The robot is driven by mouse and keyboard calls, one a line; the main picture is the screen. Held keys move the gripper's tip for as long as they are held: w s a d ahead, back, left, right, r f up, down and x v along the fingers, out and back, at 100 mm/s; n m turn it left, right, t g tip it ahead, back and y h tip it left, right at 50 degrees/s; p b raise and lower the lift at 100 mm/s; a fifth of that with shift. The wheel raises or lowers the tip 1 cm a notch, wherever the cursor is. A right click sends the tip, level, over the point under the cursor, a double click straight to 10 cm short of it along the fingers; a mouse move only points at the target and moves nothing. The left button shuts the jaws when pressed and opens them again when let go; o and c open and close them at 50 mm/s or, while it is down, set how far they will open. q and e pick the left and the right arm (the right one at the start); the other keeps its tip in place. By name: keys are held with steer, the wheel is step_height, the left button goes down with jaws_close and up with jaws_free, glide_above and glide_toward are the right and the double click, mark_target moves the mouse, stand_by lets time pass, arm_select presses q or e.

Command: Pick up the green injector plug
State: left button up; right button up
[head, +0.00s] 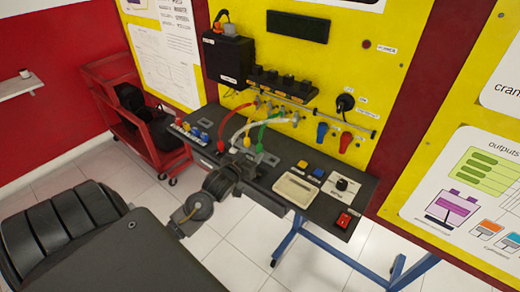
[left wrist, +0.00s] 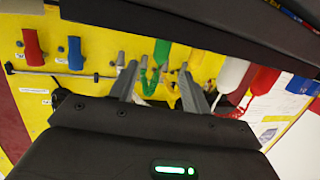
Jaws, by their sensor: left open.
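The green injector plug (head: 247,142) stands on the grey bench panel, with a green cable curving up from it to the yellow board. In the left wrist view the green plug (left wrist: 162,52) shows in the gap between my fingers, beyond their tips. My left gripper (head: 243,162) is just in front of the plugs in the head view. In the left wrist view its two fingers (left wrist: 158,72) are apart with nothing held. I cannot tell the exact distance to the plug. My right gripper is not in view.
A red trolley (head: 105,90) stands at left.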

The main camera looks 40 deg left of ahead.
mark_target(258, 148)
arm_select(q)
steer(key=p+x, duration=0.1)
steer(key=x, duration=0.4)
steer(key=shift+a+f+p, duration=0.1)
steer(key=shift+f+p, duration=0.1)
steer(key=shift+p, duration=0.1)
jaws_close()
steer(key=shift+r, duration=0.15)
